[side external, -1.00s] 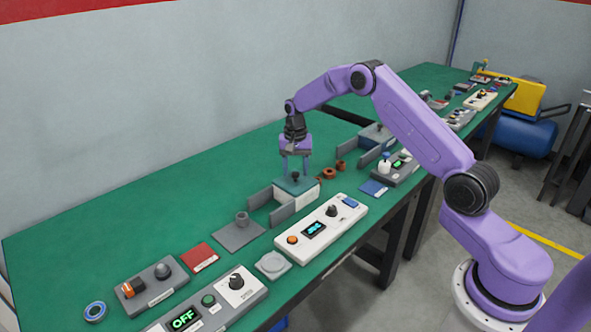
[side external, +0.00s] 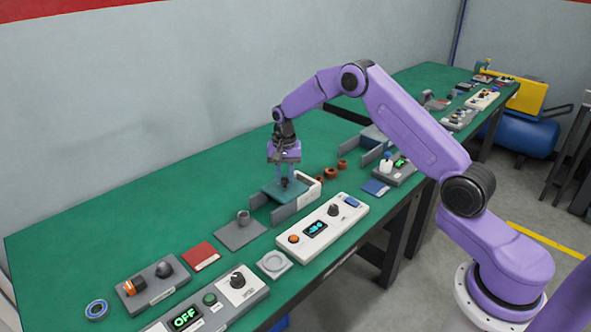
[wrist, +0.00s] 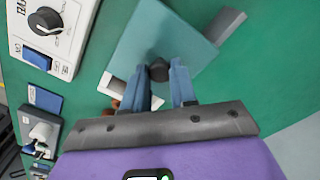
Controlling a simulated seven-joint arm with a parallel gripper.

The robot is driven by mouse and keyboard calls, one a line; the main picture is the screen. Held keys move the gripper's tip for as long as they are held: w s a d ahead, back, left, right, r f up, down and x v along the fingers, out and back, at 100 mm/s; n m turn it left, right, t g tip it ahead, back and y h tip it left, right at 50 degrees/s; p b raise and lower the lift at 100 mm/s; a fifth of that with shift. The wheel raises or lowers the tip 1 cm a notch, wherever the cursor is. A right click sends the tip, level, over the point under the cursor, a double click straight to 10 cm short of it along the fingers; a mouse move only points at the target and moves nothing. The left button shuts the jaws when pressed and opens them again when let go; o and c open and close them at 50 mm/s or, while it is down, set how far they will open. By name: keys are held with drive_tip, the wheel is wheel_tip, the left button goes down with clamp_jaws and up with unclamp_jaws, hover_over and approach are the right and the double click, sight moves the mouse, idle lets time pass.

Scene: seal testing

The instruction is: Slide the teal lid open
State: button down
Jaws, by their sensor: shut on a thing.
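The teal lid (side external: 282,191) is a flat plate with a dark knob. It lies over the grey side walls, left of the white box (side external: 309,188), whose right part is uncovered. My gripper (side external: 285,181) is above the lid with its fingers shut on the knob. In the wrist view the lid (wrist: 150,40) fills the upper middle, with the knob (wrist: 159,71) between my blue fingertips (wrist: 162,75). A white edge of the box (wrist: 118,90) shows beside the lid.
A white panel (side external: 322,224) with knob and display stands in front of the box. Grey walls (side external: 284,213) flank the lid. A grey plate with a post (side external: 240,232) lies to the left, and brown rings (side external: 330,174) to the right. The green table behind is clear.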

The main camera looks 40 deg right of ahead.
sight(274, 193)
drive_tip(key=a, duration=0.4)
drive_tip(key=shift+a, duration=0.25)
drive_tip(key=c, duration=0.9)
unclamp_jaws()
wheel_tip(274, 193, up, 17)
drive_tip(key=shift+r, duration=0.2)
